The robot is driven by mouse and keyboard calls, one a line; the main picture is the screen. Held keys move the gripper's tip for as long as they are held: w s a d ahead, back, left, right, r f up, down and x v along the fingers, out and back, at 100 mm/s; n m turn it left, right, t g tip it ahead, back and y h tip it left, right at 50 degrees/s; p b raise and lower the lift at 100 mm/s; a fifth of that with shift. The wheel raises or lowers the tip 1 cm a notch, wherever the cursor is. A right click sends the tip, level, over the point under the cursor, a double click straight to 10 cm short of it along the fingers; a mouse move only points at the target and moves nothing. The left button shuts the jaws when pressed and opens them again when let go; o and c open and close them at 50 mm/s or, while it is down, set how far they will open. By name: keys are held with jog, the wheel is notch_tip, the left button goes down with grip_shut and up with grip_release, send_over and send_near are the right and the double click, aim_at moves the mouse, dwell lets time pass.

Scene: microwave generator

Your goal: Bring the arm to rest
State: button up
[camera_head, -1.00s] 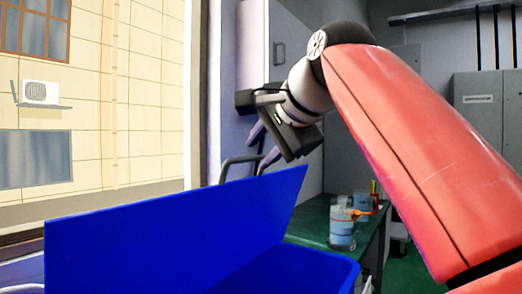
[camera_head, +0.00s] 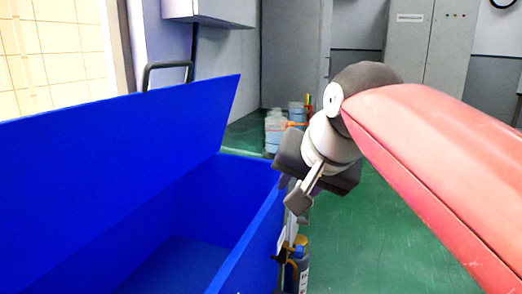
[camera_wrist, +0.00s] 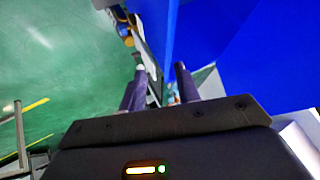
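My gripper (camera_head: 297,200) hangs at the end of my red arm, just right of a large blue open box (camera_head: 190,215) in the head view. Its two fingers point down and stand apart. In the wrist view my gripper (camera_wrist: 161,72) also shows parted fingers, with no object held between them. The box's blue wall and rim (camera_wrist: 172,40) lie beyond the fingertips. I cannot tell whether the fingers touch the box.
The box's blue lid (camera_head: 110,140) stands raised at the left. A bottle (camera_head: 298,268) stands on the right outside the box. Several containers (camera_head: 275,125) stand on a green surface behind. Grey cabinets (camera_head: 430,40) line the back. Green floor (camera_head: 375,235) is clear at right.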

jog(key=s+d+f+n, duration=0.1)
jog(key=s+d+f, duration=0.2)
jog(key=f, duration=0.4)
jog(key=s+d+f+n+g+h, duration=0.1)
jog(key=s+d+f, duration=0.2)
jog(key=s+f, duration=0.2)
jog(key=s+d+f+n+g+h, duration=0.1)
jog(key=s+d+f, duration=0.2)
jog(key=f, duration=0.7)
jog(key=shift+s+d, duration=0.2)
jog(key=shift+s, duration=0.7)
jog(key=shift+a, duration=0.15)
